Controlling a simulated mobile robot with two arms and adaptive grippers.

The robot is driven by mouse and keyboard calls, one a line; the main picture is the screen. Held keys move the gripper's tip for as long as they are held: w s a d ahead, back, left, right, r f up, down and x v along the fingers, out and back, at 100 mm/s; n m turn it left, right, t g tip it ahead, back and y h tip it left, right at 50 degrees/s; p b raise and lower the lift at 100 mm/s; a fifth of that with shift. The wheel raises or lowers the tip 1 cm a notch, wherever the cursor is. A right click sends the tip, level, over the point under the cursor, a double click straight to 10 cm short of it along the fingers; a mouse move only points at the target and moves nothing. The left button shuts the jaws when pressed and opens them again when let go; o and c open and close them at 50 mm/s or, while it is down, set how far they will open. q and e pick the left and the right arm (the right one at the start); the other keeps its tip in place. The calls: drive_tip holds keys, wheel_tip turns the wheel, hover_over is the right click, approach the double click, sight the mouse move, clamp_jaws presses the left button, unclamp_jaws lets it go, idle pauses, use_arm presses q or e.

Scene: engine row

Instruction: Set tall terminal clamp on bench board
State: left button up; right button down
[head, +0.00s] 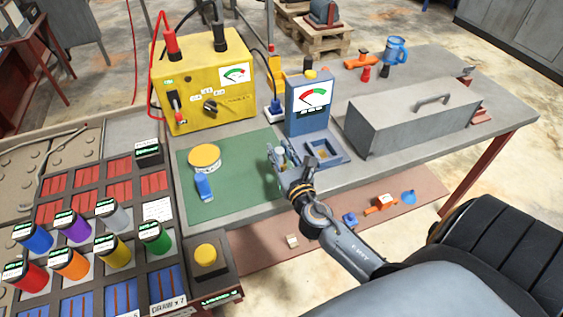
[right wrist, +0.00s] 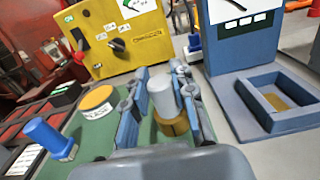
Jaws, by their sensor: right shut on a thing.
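My right gripper (head: 281,160) is shut on a pale grey cylinder with a brass-coloured base (right wrist: 164,101), which I take to be the tall terminal clamp. In the right wrist view it stands roughly upright between the two fingers (right wrist: 160,112). In the head view the fingers largely hide it. The gripper is at the right edge of the green board (head: 232,203), which I take to be the bench board. I cannot tell whether the clamp's base touches a surface. On the board are a yellow round piece (head: 205,155) and a short blue piece (head: 203,187). My left gripper is not in view.
A blue meter (head: 308,104) with a shallow tray (head: 323,150) stands just right of the gripper. A yellow tester (head: 205,87) stands behind the board. A long grey case (head: 413,118) is farther right. Several coloured cylinders fill the rack at left. The board's front is clear.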

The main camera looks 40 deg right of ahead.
sight(284, 163)
drive_tip(key=shift+w+d+f+b, duration=0.1)
drive_tip(key=shift+d+f+b, duration=0.15)
drive_tip(key=shift+f+b, duration=0.55)
drive_tip(key=shift+d+f+b, duration=0.2)
drive_tip(key=shift+f+b, duration=0.1)
drive_tip(key=shift+f, duration=0.85)
drive_tip(key=shift+f, duration=0.1)
drive_tip(key=c, duration=1.1)
unclamp_jaws()
drive_tip(key=shift+f, duration=0.1)
drive_tip(key=shift+r, duration=0.2)
drive_tip(key=b+v, duration=0.3)
drive_tip(key=v, duration=0.9)
drive_tip(key=shift+b, duration=0.35)
drive_tip(key=shift+a, duration=0.1)
